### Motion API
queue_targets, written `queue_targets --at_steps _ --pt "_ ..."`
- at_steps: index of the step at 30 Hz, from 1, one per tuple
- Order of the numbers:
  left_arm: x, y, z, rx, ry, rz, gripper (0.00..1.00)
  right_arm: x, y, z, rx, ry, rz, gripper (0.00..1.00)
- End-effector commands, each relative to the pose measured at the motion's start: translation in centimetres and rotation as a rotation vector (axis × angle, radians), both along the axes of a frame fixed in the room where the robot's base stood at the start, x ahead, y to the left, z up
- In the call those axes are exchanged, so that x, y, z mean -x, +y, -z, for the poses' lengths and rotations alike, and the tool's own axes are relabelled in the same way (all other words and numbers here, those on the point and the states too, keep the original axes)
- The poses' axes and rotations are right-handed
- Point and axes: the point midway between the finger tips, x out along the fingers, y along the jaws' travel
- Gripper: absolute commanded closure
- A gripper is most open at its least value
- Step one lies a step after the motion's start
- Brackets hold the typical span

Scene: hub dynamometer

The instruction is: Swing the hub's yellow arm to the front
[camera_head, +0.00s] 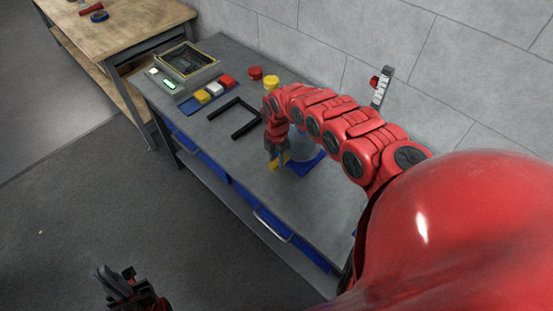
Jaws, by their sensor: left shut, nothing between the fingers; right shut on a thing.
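The hub (303,149) is a round grey piece on a blue base plate (305,167) on the grey workbench, partly hidden behind my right arm. The hub's yellow arm (281,162) shows as a small yellow piece at the hub's left front side. My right gripper (275,156) points down and is shut on the yellow arm; its fingers hide part of it. My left gripper (112,278) is shut and empty, low at the left over the dark floor, well away from the bench.
On the workbench (306,201) stand an instrument box (188,60), several coloured blocks (214,89), a black U-shaped frame (237,122) and red and yellow round pieces (255,72). A wooden table (115,27) stands further back. A wall runs behind the bench. The floor in front is clear.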

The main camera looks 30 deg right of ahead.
Motion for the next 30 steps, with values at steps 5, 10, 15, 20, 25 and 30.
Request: queue_targets --at_steps 5,10,15,20,25,30 --pt "0.00 0.00 -0.03 0.000 0.000 0.000 1.00 -0.07 -0.07 -0.08 0.002 -0.001 -0.006 1.00" --pt "0.00 0.00 -0.03 0.000 0.000 0.000 1.00 -0.06 -0.08 -0.08 0.002 -0.001 -0.006 1.00" --pt "0.00 0.00 -0.03 0.000 0.000 0.000 1.00 -0.05 -0.08 -0.07 0.002 -0.001 -0.005 0.49" --pt "0.00 0.00 -0.02 0.000 0.000 0.000 1.00 -0.03 -0.07 -0.05 0.001 0.000 -0.005 0.30" --pt "0.00 0.00 -0.01 0.000 0.000 0.000 1.00 -0.01 -0.05 -0.03 0.001 0.000 -0.004 0.30" --pt "0.00 0.00 0.11 0.000 0.000 0.000 1.00 -0.09 -0.13 -0.65 0.002 -0.003 -0.004 0.30"
